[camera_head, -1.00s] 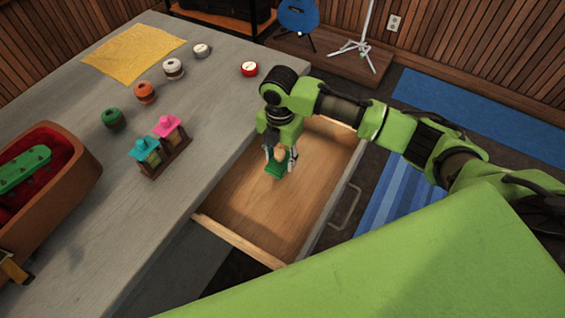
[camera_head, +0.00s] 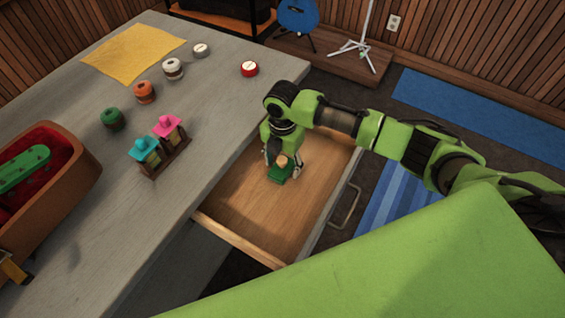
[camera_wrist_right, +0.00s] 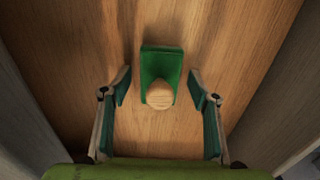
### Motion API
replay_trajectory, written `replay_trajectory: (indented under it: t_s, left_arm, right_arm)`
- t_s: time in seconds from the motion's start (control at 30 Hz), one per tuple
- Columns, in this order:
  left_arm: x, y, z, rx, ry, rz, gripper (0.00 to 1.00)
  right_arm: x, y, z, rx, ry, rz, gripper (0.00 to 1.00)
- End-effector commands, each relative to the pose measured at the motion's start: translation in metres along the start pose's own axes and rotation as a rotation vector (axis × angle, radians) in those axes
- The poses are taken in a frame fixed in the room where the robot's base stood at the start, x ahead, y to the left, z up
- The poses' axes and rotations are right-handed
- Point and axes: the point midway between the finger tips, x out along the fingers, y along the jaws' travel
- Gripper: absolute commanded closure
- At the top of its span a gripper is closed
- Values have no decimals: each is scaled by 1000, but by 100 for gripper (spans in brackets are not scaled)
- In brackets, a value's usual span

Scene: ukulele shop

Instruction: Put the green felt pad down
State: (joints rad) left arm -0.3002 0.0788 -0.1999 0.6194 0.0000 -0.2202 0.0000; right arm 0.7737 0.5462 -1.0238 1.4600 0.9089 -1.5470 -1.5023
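The green felt pad (camera_head: 276,175) lies on the wooden floor of the open drawer (camera_head: 245,205). It has a round, pale wooden knob, which shows with the pad (camera_wrist_right: 161,62) in the right wrist view. My right gripper (camera_head: 283,171) is down in the drawer above the pad. In the right wrist view its fingers (camera_wrist_right: 160,88) are spread, one on each side of the knob, with clear gaps to knob and pad. My left gripper is not in view.
The grey counter (camera_head: 215,110) beside the drawer holds a yellow cloth (camera_head: 133,52), several small round containers, a small stand (camera_head: 165,155) with teal and pink pieces, and a brown case (camera_head: 60,185) with red lining. The drawer floor around the pad is clear.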

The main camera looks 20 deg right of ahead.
Motion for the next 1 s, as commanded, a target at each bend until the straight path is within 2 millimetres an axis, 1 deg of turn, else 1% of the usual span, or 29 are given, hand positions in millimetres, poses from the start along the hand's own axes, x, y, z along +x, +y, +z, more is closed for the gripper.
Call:
replay_trajectory:
  t_s: [0.17, 0.27, 0.37, 0.6, 0.7, 0.8, 0.9, 1.0]
  left_arm:
    - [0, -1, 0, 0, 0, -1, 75]
    - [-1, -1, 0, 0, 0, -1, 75]
    - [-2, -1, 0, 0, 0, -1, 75]
    - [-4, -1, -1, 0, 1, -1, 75]
    - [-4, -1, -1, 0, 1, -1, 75]
    - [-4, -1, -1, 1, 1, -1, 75]
    - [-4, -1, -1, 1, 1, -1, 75]
    - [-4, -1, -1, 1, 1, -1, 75]
  right_arm:
    - [-1, 0, 0, 0, 0, 1, 45]
    - [-8, 1, 0, 0, -1, 3, 45]
    - [-23, 2, 1, -1, -1, 5, 45]
    - [-75, 2, 1, -1, -2, 5, 45]
    - [-94, 1, 1, 0, -2, 3, 45]
    - [-109, 1, 1, 0, 0, 3, 45]
    - [-118, 1, 0, 0, 0, 1, 45]
    - [-123, 0, 0, 0, 0, 1, 45]
